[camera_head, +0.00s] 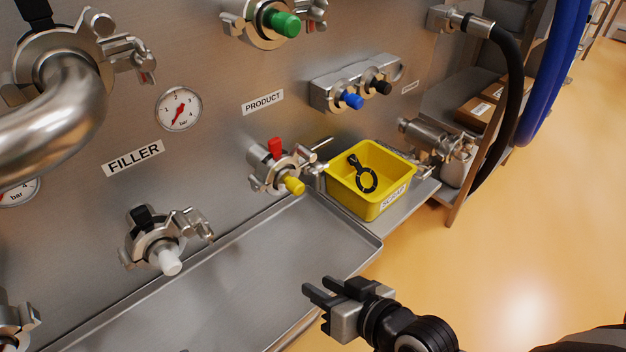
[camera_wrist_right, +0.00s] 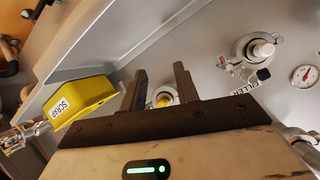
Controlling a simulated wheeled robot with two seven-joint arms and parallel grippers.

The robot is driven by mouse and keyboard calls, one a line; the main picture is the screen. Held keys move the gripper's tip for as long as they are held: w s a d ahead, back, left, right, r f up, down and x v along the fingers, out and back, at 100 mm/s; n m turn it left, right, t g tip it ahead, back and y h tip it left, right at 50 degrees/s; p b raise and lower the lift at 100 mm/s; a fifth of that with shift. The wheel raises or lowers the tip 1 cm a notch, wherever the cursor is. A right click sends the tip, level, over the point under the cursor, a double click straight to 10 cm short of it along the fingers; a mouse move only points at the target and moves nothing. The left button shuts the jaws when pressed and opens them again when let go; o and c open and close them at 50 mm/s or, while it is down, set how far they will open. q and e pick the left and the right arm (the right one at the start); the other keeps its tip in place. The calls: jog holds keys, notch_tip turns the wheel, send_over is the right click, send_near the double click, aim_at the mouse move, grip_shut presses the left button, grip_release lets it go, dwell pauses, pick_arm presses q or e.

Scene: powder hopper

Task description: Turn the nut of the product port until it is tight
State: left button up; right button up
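The PRODUCT label (camera_head: 262,102) is on the steel panel between two clamped ports. The upper port has a green cap (camera_head: 286,24) and a clamp with a nut (camera_head: 315,13) at its right, partly cut by the top edge. The lower port has a red handle (camera_head: 275,148), a yellow cap (camera_head: 294,185) and a clamp at its right. My right gripper (camera_head: 316,287) is open and empty, in front of the tray and well apart from both ports. In the wrist view its fingers (camera_wrist_right: 161,80) stand apart, with the yellow cap (camera_wrist_right: 163,100) beyond them. My left gripper is out of view.
A yellow SCRAP bin (camera_head: 352,201) holding a black ring-shaped part (camera_head: 366,178) stands right of the lower port. A steel tray (camera_head: 230,300) runs below the panel. A white-capped port (camera_head: 168,262) is at left. A black hose (camera_head: 515,90) hangs at right.

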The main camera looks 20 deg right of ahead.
jog(key=w+d+r+m+t+y+b, duration=0.1)
jog(key=w+d+m+t, duration=0.1)
jog(key=w+d+m, duration=0.6)
jog(key=m+t, duration=0.3)
jog(key=m, duration=0.3)
send_near(323, 170)
jog(key=w, duration=0.2)
jog(key=x, duration=0.5)
jog(key=shift+a+f, duration=0.1)
jog(key=shift+a, duration=0.1)
jog(key=x, duration=0.2)
jog(key=shift+w+a+f, duration=0.1)
jog(key=shift+w+a, duration=0.05)
jog(key=shift+w, duration=0.15)
jog(key=shift+w+a, duration=0.1)
jog(key=shift+w, duration=0.25)
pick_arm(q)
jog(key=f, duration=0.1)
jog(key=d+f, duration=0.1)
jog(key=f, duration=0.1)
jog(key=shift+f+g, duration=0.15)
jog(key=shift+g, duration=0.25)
pick_arm(e)
grip_shut()
